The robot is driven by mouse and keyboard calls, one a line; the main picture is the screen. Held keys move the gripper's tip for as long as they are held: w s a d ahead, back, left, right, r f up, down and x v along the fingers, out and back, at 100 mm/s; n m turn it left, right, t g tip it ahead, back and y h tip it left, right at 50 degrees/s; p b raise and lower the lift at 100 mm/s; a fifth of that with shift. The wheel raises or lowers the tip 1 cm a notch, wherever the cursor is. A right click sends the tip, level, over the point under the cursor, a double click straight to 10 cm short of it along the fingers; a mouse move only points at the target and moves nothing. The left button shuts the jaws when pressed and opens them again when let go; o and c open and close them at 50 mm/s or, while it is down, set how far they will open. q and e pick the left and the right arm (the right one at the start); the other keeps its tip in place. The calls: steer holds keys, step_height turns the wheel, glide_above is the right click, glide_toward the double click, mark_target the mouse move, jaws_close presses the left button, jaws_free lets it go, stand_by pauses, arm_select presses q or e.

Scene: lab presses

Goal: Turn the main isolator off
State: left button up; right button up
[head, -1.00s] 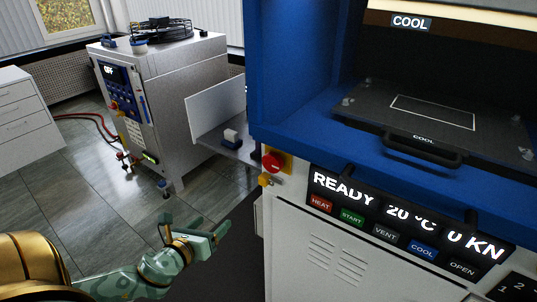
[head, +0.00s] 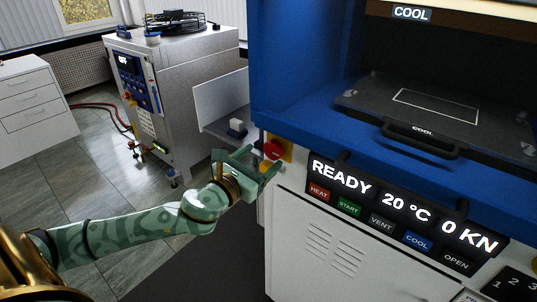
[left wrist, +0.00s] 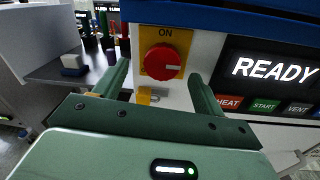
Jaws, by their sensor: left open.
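The main isolator is a red rotary knob (left wrist: 161,61) on a yellow plate (left wrist: 145,70) marked ON, on the press's front left corner. The knob also shows in the head view (head: 273,150). My left gripper (left wrist: 160,80) is open, with one green finger on each side of the knob in the left wrist view. I cannot tell whether the fingers touch it. In the head view the left gripper (head: 258,165) is at the press corner, beside the knob and partly over its yellow plate. My right gripper is not in view.
The press panel (head: 400,210) right of the knob reads READY, 20 °C, 0 KN. A small yellow part (left wrist: 148,96) sits below the plate. A grey cabinet machine (head: 180,100) and white drawers (head: 35,105) stand at the left. A side shelf (left wrist: 75,72) holds several items.

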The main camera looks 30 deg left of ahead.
mark_target(271, 152)
arm_select(q)
steer(key=w, duration=0.3)
steer(key=shift+w+d+f+b, duration=0.25)
steer(key=shift+w+d+b, duration=0.05)
steer(key=shift+w+d, duration=0.1)
steer(key=shift+w, duration=0.1)
steer(key=shift+a+r, duration=0.1)
steer(key=shift+a, duration=0.1)
steer(key=c, duration=1)
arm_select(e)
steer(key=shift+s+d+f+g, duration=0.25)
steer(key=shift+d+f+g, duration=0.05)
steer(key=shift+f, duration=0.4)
